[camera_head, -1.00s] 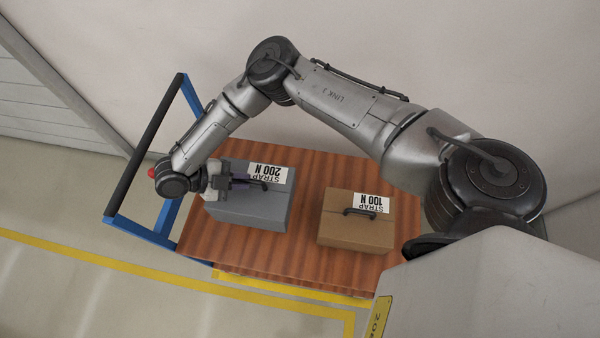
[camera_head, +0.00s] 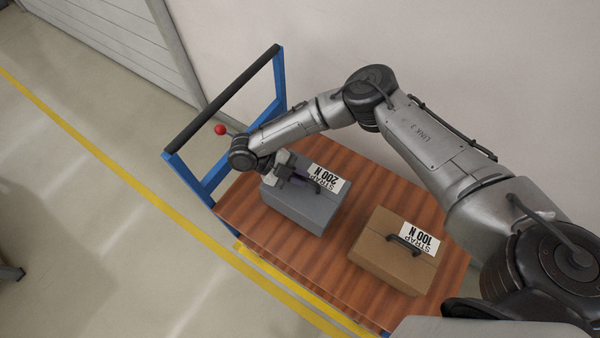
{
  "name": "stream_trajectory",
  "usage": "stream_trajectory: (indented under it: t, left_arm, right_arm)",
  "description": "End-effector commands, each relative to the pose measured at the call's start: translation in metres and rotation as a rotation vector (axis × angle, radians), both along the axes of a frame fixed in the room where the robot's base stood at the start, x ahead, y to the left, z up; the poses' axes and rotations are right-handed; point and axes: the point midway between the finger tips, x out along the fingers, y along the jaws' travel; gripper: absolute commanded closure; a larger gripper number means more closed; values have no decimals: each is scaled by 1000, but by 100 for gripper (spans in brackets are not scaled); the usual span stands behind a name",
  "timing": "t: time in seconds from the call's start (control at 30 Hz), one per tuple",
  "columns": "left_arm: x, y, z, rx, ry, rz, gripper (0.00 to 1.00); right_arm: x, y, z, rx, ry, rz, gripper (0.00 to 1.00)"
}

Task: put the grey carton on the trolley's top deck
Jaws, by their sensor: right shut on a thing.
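The grey carton (camera_head: 293,207) has a dark handle on top and a white label reading "STRAP 200 N". It appears to sit upright on the wooden top deck (camera_head: 262,226) of the trolley, towards the blue push-bar end. My right gripper (camera_head: 304,180) is over the carton's top, shut on its handle. The fingers and wrist hide part of the handle and lid. My left gripper is out of view.
A brown carton (camera_head: 383,263) labelled "STRAP 100 N" stands on the same deck, right of the grey one with a narrow gap. The trolley's push bar (camera_head: 222,98) rises at the left. A wall stands behind, and yellow floor lines run in front.

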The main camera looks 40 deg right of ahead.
Motion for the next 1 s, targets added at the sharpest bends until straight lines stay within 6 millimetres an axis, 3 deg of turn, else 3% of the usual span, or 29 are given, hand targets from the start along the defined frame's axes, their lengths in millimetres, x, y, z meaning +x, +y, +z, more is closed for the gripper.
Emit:
stream_trajectory:
  t: [0.23, 0.57, 0.6, 0.8, 1.0]
  left_arm:
    - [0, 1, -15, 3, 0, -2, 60]
    - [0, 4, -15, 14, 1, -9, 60]
    - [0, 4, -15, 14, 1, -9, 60]
    - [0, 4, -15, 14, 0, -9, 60]
    - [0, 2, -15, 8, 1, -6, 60]
  right_arm:
    - [0, 0, -28, -1, 1, -2, 100]
    - [0, 0, -29, -1, -1, -1, 100]
    - [0, 0, -31, 0, 0, 0, 84]
    - [0, 0, -31, 0, 0, 0, 64]
    - [0, 0, -31, -1, 1, 0, 60]
